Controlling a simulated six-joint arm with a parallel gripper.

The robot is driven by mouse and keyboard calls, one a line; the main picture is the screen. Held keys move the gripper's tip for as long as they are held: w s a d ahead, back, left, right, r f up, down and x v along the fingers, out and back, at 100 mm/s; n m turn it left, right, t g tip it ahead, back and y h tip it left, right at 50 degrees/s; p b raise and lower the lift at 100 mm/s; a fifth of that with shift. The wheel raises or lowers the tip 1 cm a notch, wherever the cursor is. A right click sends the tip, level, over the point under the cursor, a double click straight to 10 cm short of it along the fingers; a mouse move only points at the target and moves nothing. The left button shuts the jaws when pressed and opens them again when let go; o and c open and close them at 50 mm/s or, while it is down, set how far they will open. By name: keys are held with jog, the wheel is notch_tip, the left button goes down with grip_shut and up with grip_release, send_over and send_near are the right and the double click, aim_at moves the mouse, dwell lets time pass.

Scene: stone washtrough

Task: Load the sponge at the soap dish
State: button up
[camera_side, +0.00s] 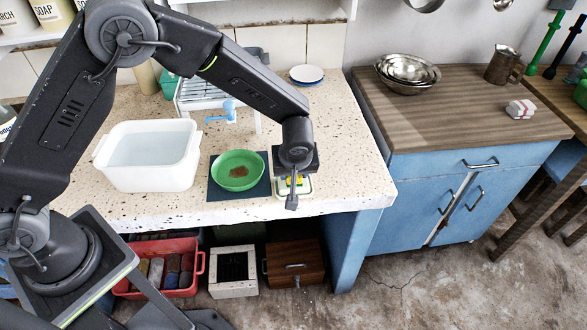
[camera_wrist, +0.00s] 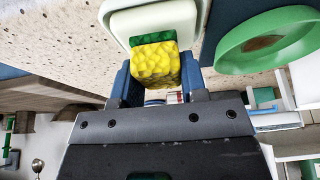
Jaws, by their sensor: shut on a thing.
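The yellow sponge with a green layer (camera_wrist: 153,68) is between the fingers of my gripper (camera_wrist: 156,80) in the wrist view. My gripper (camera_side: 293,190) is shut on it. The pale soap dish (camera_wrist: 150,20) lies just beyond and partly behind the sponge. In the side view, the dish (camera_side: 281,188) sits near the counter's front edge, under my gripper, which hides most of the sponge. I cannot tell whether the sponge touches the dish.
A green bowl (camera_side: 238,170) with brown contents stands on a dark mat (camera_side: 213,189) left of the dish; its rim also shows in the wrist view (camera_wrist: 228,50). A white basin (camera_side: 150,180) is farther left. A dish rack (camera_side: 215,88) stands behind. Counter right of my gripper is clear.

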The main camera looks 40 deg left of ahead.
jog(key=shift+f, duration=0.55)
dwell(1.2)
jog(key=shift+r, duration=3.55)
jog(key=s+a+r+m+h, duration=0.1)
jog(key=a+m, duration=0.3)
jog(key=a, duration=0.4)
jog(key=s+a+r+m+t+h, duration=0.1)
jog(key=s+a+m+h, duration=0.1)
jog(key=a+m, duration=0.3)
jog(key=a, duration=0.3)
jog(key=shift+s+r, duration=0.15)
jog(key=shift+s, duration=0.15)
